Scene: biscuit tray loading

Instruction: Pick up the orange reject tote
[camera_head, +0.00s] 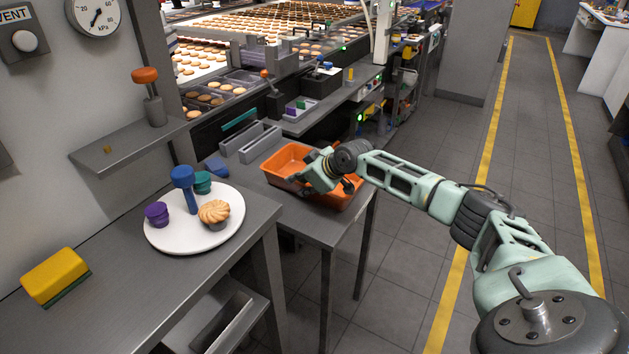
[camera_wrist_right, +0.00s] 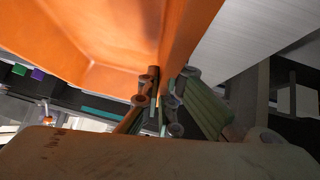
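The orange reject tote (camera_head: 284,160) is an open, shallow bin at the far right end of the low grey metal table. It looks empty where its inside shows. My right gripper (camera_head: 328,172) reaches in from the right and covers part of the tote. In the right wrist view, the orange tote wall (camera_wrist_right: 183,38) runs down between the fingers of my right gripper (camera_wrist_right: 162,98). The fingers are close together on both sides of the wall, shut on it. I cannot tell whether the tote's base touches the table. My left gripper is not in view.
Grey slotted holders (camera_head: 250,141) stand behind the tote. A nearer counter carries a white plate (camera_head: 178,240) with a pastry (camera_head: 214,212) and coloured pieces, plus a yellow sponge (camera_head: 55,277). A biscuit conveyor lies beyond. The floor (camera_head: 535,130) at right is clear.

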